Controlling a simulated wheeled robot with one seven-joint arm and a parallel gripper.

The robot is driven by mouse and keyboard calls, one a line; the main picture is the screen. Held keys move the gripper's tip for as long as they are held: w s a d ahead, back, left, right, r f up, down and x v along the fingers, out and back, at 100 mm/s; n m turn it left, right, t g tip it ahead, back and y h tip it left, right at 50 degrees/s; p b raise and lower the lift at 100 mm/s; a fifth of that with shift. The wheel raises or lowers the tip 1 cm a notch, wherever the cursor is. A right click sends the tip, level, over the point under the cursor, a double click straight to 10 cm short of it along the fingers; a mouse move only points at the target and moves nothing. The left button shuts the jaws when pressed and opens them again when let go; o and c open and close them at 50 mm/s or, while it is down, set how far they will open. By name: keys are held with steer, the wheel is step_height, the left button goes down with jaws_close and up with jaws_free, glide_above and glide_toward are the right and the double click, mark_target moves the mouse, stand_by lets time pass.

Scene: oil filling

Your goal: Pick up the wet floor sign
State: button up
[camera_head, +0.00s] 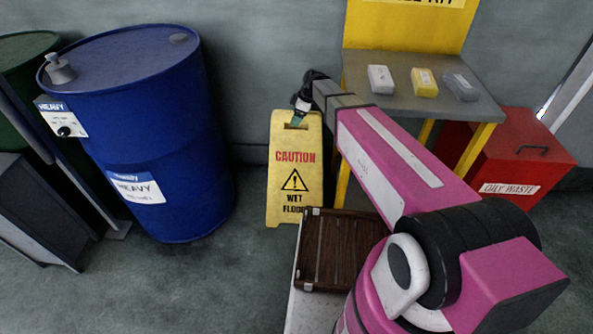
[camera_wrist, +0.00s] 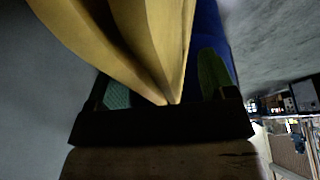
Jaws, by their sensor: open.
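The yellow wet floor sign (camera_head: 292,208) stands upright on the floor against the back wall, with red CAUTION lettering and a black warning triangle. My gripper (camera_head: 299,112) is at the top of the sign, by its handle slot. In the wrist view, the sign's two yellow panels (camera_wrist: 130,35) come together between the fingers of my gripper (camera_wrist: 163,84). The green finger pads lie on either side of the panels, and the jaws are open. Whether a pad touches the sign I cannot tell.
A blue drum (camera_head: 160,130) stands left of the sign. A table (camera_head: 400,98) with several small packs stands to the right, beside a red oily waste bin (camera_head: 520,160). A brown slatted box top (camera_head: 335,250) is in front of the sign.

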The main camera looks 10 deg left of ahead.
steer(key=shift+f, duration=0.15)
stand_by(0.3)
jaws_close()
